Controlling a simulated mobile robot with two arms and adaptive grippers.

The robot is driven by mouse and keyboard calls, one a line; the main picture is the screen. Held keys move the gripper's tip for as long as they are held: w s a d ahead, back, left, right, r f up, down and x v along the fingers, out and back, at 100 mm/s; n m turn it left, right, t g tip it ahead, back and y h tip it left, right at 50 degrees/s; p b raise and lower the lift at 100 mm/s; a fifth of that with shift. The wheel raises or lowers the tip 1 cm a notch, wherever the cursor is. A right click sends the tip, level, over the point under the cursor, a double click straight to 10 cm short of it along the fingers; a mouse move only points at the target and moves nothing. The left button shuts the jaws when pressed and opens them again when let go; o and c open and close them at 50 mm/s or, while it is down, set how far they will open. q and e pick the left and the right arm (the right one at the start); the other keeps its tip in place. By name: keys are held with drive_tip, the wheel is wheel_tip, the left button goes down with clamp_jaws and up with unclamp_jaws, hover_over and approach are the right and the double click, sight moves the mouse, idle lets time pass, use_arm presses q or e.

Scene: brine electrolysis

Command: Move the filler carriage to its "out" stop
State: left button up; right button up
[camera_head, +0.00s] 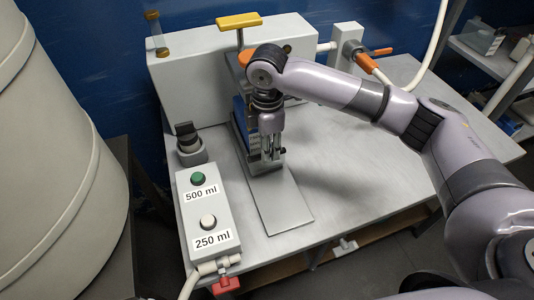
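The filler carriage (241,125), a blue and grey block, stands at the back part of a flat grey guide plate (285,211). The plate's front part is bare. My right gripper (273,155) points down in front of the carriage and hides much of it. Its fingers look close to the carriage's front; I cannot tell whether they touch it or how far apart they are. No "out" stop marking is readable. My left gripper is not in view.
A control box with a green button (198,178) labelled 500 ml and a white button (208,221) labelled 250 ml stands left of the plate. A yellow T-handle (239,21) rises behind. An orange-handled valve (366,61) is at the back right. The table's right side is clear.

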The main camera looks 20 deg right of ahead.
drive_tip(key=shift+f, duration=1.55)
clamp_jaws()
